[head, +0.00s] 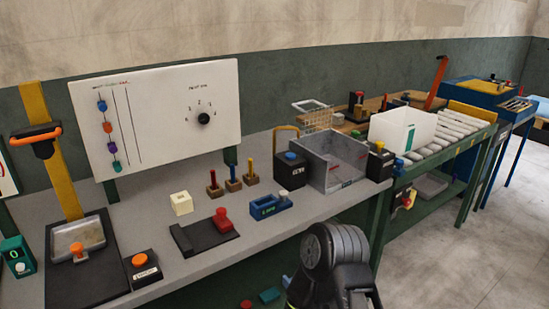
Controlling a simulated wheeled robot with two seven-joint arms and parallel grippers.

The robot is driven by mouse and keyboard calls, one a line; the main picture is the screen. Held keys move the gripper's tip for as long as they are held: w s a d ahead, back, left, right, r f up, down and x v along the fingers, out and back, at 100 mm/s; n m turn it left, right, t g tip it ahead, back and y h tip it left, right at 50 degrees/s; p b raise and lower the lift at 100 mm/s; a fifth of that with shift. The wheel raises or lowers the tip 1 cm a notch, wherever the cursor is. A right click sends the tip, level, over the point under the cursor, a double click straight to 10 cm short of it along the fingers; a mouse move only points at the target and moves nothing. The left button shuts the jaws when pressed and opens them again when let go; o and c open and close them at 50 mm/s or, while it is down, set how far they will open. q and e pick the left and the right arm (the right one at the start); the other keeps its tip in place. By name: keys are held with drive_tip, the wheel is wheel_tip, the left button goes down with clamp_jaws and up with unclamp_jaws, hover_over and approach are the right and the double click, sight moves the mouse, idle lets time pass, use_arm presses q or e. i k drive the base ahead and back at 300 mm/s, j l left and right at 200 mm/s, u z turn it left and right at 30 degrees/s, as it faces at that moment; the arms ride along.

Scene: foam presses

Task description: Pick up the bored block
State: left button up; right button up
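A small cream block (181,203) sits upright on the grey bench in the head view, left of the middle. A small mark shows on its top, too small to tell if it is a bore. It stands apart from the dark plate with the red knob (221,218) in front of it. Three wooden-based pegs, red (214,185), blue (233,180) and yellow (251,174), stand behind it to the right. A dark, ridged part of my own arm rises at the bottom, right of the middle. No fingertips of either gripper show.
A blue fixture (267,207), a black box with a blue button (290,171) and a grey open bin (330,162) stand to the right. An orange-button box (143,268) and a press (85,248) stand left. Bare bench lies around the cream block.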

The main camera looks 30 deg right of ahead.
sight(181, 201)
drive_tip(key=i+l+z, duration=0.15)
drive_tip(key=i+l, duration=0.15)
drive_tip(key=l, duration=0.25)
drive_tip(key=i+l+z, duration=0.1)
drive_tip(key=i+l, duration=0.25)
drive_tip(key=l, duration=0.15)
